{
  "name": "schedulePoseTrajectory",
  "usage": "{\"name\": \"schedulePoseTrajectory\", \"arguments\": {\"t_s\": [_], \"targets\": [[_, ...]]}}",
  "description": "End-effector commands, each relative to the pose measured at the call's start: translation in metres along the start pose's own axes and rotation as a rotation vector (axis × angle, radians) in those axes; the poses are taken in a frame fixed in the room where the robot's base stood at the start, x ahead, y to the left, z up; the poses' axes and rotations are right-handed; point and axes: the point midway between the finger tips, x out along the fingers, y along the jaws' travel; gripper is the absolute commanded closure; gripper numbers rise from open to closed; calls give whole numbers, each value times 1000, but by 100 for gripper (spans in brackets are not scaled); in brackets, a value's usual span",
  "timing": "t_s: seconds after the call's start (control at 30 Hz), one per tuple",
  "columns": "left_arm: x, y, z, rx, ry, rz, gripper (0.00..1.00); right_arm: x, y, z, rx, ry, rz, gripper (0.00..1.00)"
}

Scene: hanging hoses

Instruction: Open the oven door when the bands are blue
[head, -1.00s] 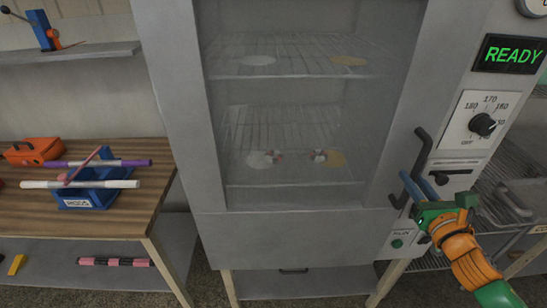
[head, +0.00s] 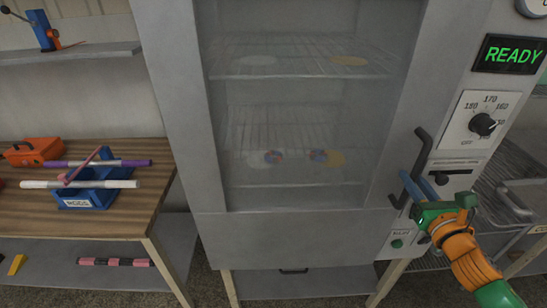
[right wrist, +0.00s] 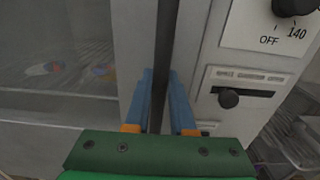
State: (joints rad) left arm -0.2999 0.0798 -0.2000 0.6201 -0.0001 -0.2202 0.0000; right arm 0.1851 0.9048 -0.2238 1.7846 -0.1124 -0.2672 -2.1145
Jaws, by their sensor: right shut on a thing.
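The oven door (head: 285,225) is shut, with a large glass window and a black upright handle (head: 423,155) at its right edge. My right gripper (head: 416,187) is shut on the lower part of this handle. In the right wrist view, its blue fingers stand either side of the dark handle bar (right wrist: 166,50). Through the glass, two small banded pieces, a left one (head: 273,157) and a right one (head: 318,156), lie on the lower rack. Their bands look mostly blue, with some red or orange showing. My left gripper is not in view.
The oven panel has a green READY display (head: 510,55), a temperature dial (head: 482,124) and a slider (head: 441,178). A wire rack stands at right.

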Motion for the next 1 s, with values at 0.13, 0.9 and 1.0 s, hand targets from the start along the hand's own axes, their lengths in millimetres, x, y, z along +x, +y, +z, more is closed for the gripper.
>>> {"name": "schedulePoseTrajectory", "arguments": {"t_s": [0.13,0.9,1.0], "targets": [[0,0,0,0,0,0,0,0,0,0,0,0,0,100],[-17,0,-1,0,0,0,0,-97,9,2,1,1,-4,100],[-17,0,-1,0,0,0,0,-101,9,1,-3,-1,-5,100]]}}
